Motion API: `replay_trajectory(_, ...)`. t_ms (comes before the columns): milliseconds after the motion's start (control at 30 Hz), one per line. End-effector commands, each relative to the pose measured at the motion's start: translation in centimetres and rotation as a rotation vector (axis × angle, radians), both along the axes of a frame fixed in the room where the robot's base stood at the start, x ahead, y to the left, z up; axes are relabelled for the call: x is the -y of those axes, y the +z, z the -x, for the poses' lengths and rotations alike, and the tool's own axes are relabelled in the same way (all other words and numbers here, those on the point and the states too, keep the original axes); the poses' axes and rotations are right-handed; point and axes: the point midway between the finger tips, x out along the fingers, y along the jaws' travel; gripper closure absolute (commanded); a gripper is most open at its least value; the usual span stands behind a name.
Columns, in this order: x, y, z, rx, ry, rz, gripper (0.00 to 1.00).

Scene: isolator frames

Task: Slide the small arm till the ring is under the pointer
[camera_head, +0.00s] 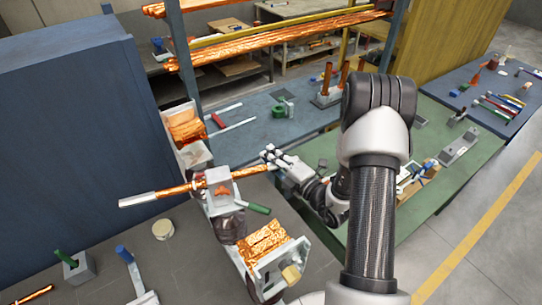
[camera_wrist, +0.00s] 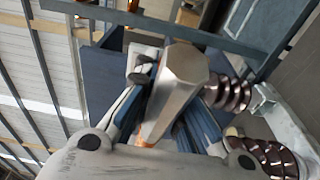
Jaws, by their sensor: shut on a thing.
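The small arm is a long copper rod (camera_head: 172,192) with a pale metal left end (camera_head: 137,200). It passes through a light grey block (camera_head: 219,181) on the isolator frame and comes out at the right. My gripper (camera_head: 272,158) is at the rod's right end. In the wrist view a hexagonal metal end (camera_wrist: 178,85) lies between the fingers of my gripper (camera_wrist: 170,90), which is shut on it. A small reddish mark shows on the block's front. I cannot clearly make out the ring or the pointer.
A green handle (camera_head: 254,207) sticks out just below the block. Copper-wound parts (camera_head: 262,240) stand below it and more (camera_head: 185,125) above. A blue cabinet (camera_head: 70,120) fills the left. A blue-handled tool (camera_head: 124,254) and a round tin (camera_head: 163,229) lie on the dark bench.

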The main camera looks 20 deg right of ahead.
Motion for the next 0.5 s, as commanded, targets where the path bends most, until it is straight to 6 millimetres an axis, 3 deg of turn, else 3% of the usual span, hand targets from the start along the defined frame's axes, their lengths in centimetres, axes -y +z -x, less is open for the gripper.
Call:
replay_trajectory(267,1.8,0.0,0.1,0.0,-0.003,0.001,1.0)
replay_trajectory(467,1.6,0.0,0.1,0.0,-0.001,0.0,1.0)
replay_trajectory(500,1.6,0.0,0.1,0.0,-0.001,0.0,0.88)
